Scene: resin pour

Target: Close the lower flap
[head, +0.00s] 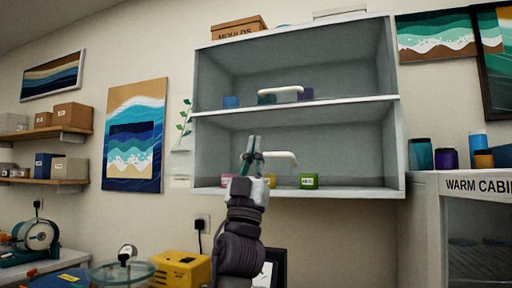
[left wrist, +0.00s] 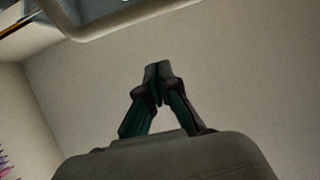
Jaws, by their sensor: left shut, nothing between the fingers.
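The grey wall cabinet (head: 194,150) has an upper and a lower compartment, both with their insides visible. A white handle (head: 281,90) shows in front of the upper compartment, and a lower white handle (head: 284,154) in front of the lower one. I cannot make out a flap panel or its angle at either handle. My left gripper (head: 252,142) is shut and empty, pointing up just left of the lower handle; contact cannot be told. In the left wrist view its fingertips (left wrist: 157,68) meet below a pale rounded bar (left wrist: 120,28), possibly a handle. My right gripper is not in view.
Boxes lie on top, one brown (head: 239,28). A warm cabinet (head: 425,205) stands at right. A yellow machine (head: 181,269) and a round glass-topped device (head: 122,271) are below.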

